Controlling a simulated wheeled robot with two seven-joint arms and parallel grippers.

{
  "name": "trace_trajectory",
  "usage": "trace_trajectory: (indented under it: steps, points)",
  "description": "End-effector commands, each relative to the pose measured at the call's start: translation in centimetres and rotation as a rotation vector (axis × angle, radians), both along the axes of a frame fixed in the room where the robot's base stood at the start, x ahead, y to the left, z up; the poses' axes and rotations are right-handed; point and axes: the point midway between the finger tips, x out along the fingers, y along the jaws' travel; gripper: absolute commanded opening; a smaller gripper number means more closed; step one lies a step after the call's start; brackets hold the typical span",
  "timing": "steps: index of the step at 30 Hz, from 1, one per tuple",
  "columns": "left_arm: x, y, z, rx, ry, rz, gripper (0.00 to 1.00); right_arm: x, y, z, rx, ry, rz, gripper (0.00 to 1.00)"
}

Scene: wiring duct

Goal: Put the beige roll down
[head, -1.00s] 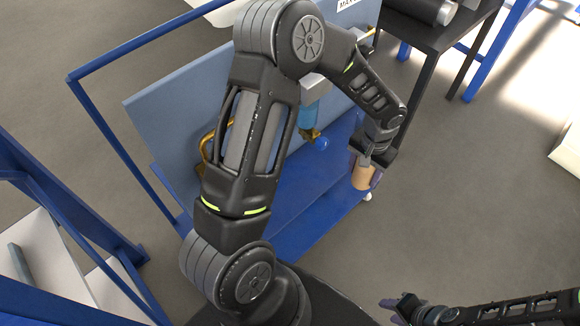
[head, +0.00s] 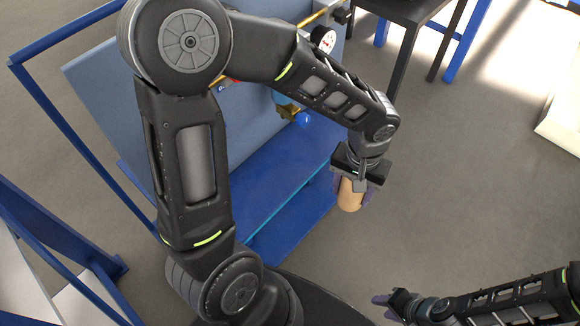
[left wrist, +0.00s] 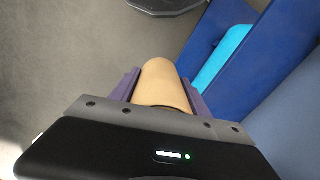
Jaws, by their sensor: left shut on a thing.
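The beige roll (head: 350,194) is a short tan cylinder, held in the air near the right end of the blue bench in the head view. My left gripper (head: 353,190) is shut on it, with a purple finger on each side. In the left wrist view the roll (left wrist: 162,84) sits between the two fingers, its near end hidden by the gripper body. My right gripper (head: 391,303) is low at the right in the head view, apart from everything. Its jaw gap is too small to make out.
A blue bench surface (head: 290,215) with an upright blue-grey panel (head: 120,75) lies behind my left arm. A gauge (head: 323,39) and brass fittings are near the panel. A dark table (head: 415,12) stands at the top. The grey floor (head: 470,170) at right is clear.

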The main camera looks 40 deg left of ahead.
Motion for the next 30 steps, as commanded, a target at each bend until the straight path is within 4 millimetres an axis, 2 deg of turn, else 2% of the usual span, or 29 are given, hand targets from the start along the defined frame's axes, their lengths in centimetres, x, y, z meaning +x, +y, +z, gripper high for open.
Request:
trace_trajectory:
  steps: [1,3,17,20,23,30]
  points:
    - [-0.5,-0.2,-0.6,0.003,-0.004,0.006,0.14,0.0,0.0,-1.1,0.0,-0.001,0.0,0.36]
    - [-1.1,-0.3,-0.6,0.007,-0.003,0.012,0.14,0.0,0.0,-1.3,0.0,-0.001,0.001,0.36]
    - [-1.3,0.1,-0.3,0.009,-0.003,0.019,0.14,0.0,0.0,-1.0,0.0,-0.001,0.001,0.36]
    - [-1.2,1.3,-0.2,0.009,-0.001,0.022,0.14,0.0,0.0,-0.8,0.0,-0.001,0.0,0.36]
    - [-1.1,3.4,-0.1,0.009,0.0,0.027,0.14,0.0,0.0,-0.3,0.0,-0.001,0.0,0.36]
    - [-0.5,10.3,-0.1,0.009,-0.001,0.027,0.14,0.0,0.0,0.9,0.0,-0.001,-0.001,0.36]
